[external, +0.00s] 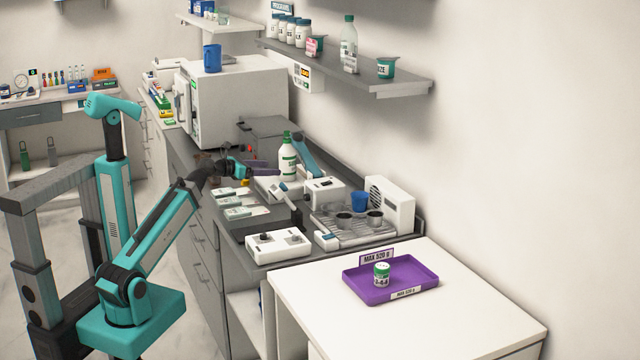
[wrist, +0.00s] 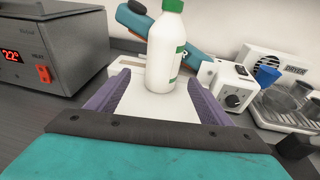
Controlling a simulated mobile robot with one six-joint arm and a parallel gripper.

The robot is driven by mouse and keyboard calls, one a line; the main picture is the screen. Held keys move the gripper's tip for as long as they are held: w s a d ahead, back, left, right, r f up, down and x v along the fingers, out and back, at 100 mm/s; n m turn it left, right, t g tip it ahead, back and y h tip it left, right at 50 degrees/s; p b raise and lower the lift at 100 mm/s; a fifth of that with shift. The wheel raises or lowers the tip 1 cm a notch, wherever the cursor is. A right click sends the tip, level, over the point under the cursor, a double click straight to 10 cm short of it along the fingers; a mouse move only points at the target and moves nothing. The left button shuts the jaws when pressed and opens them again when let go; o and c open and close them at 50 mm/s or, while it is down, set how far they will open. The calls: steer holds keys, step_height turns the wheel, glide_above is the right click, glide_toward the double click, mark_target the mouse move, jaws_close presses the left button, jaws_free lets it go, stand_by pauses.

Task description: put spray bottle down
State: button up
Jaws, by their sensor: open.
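The white bottle with a green cap (external: 288,158) stands upright on a white flat surface (wrist: 155,106) on the counter. In the wrist view the bottle (wrist: 165,50) is ahead of my gripper (wrist: 160,82), near the tips of its two purple fingers, with a gap on either side. My gripper (external: 255,168) is open and reaches toward the bottle from the left in the external view. The bottle's top is cut off in the wrist view.
A grey heater box with a red display (wrist: 52,50) is left of the fingers. A teal-armed device (wrist: 188,52) is behind the bottle. A purple tray (external: 412,275) holds a small jar.

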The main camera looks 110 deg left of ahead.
mark_target(287, 159)
steer(key=shift+s+a+m+t+h+p, duration=0.5)
steer(key=shift+m+t+h+p, duration=0.25)
steer(key=shift+p, duration=1.8)
steer(key=p, duration=0.2)
steer(key=s+m+t+h+p, duration=0.1)
steer(key=p, duration=0.1)
steer(key=shift+a+r, duration=0.1)
steer(key=shift+r, duration=0.15)
steer(key=s+r+m+t+h+p, duration=0.1)
steer(key=p, duration=0.4)
steer(key=shift+s+r+t, duration=0.3)
steer(key=shift+s+t, duration=0.05)
steer(key=shift+s+d+r+m+t+h+p, duration=0.15)
steer(key=shift+s+r+m+t+p, duration=0.25)
steer(key=shift+s+r+t+p, duration=0.55)
steer(key=shift+s+d+r+m+t+h+p, duration=0.15)
steer(key=shift+s+m+p, duration=0.3)
steer(key=shift+p, duration=0.9)
steer(key=p+x, duration=0.1)
steer(key=x, duration=0.7)
steer(key=shift+w+a, duration=0.2)
steer(key=shift+w, duration=0.05)
